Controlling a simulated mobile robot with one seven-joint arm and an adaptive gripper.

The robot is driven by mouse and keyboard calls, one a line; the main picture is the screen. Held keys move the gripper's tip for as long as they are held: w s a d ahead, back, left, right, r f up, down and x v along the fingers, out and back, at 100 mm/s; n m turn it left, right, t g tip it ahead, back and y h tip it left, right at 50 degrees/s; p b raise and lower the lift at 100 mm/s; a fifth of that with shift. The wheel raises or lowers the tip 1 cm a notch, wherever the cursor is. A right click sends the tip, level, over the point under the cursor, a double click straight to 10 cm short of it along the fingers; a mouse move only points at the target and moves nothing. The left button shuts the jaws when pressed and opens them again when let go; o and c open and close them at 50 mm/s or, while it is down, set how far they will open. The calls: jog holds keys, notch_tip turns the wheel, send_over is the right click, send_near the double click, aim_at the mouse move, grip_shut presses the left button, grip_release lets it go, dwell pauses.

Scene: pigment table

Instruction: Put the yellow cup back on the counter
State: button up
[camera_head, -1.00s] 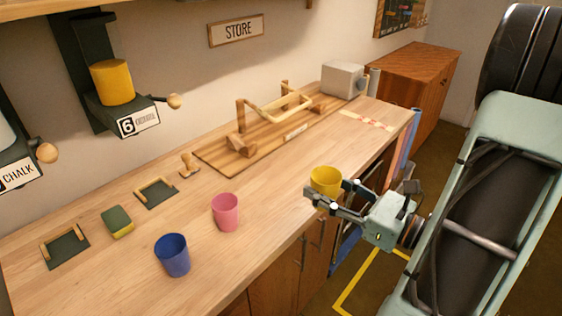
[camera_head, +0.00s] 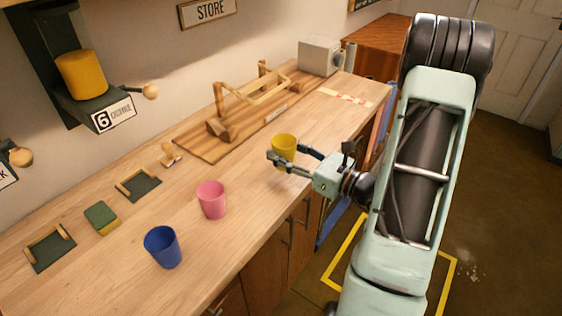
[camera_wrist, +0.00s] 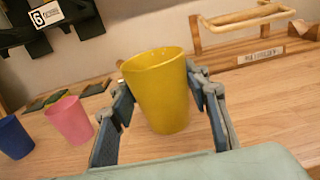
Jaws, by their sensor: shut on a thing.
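The yellow cup (camera_head: 284,146) is upright between the fingers of my gripper (camera_head: 292,160), over the front part of the wooden counter (camera_head: 235,215). In the wrist view the yellow cup (camera_wrist: 160,95) fills the space between the two blue-grey finger pads of my gripper (camera_wrist: 163,110), which is shut on it. The cup looks empty. I cannot tell whether its base touches the counter or hangs just above it.
A pink cup (camera_head: 212,200) and a blue cup (camera_head: 162,248) stand to the left on the counter. A wooden rack (camera_head: 240,112) lies behind. A green sponge (camera_head: 102,217) and a stamp (camera_head: 170,155) are farther left. Bare counter surrounds the yellow cup.

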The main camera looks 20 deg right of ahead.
jog(key=shift+w+f, duration=0.95)
jog(key=shift+f, duration=1.75)
jog(key=shift+f+b, duration=0.15)
jog(key=shift+b, duration=0.15)
jog(key=o, duration=1.3)
